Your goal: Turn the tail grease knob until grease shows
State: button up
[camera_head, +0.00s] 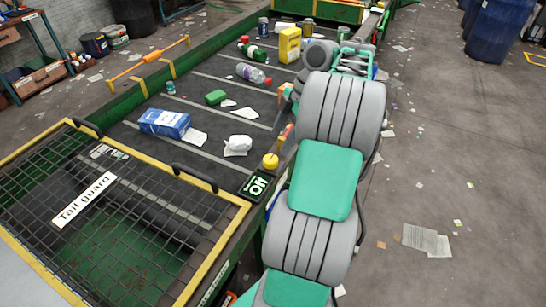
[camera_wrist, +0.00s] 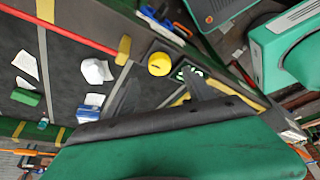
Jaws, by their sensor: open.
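A yellow round knob (camera_head: 270,161) sits on the belt frame beside the black "Off" sign (camera_head: 257,186). No label on the knob is readable, so I cannot tell for sure that it is the grease knob. I see no grease around it. In the wrist view the knob (camera_wrist: 159,64) lies beyond my gripper (camera_wrist: 160,90), whose two dark fingers are apart and empty. The fingers point toward the knob and the sign, and do not appear to touch either.
The yellow-framed mesh tail guard (camera_head: 84,200) covers the belt's near end. The dark belt (camera_head: 215,125) carries a blue carton (camera_head: 165,123), crumpled paper (camera_head: 238,145), bottles and cans. An orange bar (camera_head: 150,58) runs along the far side. Floor at right is mostly clear, with paper scraps.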

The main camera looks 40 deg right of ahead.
aim_at(271, 159)
jog(key=b+x, duration=0.3)
jog(key=x, duration=0.4)
grip_shut()
dwell(0.5)
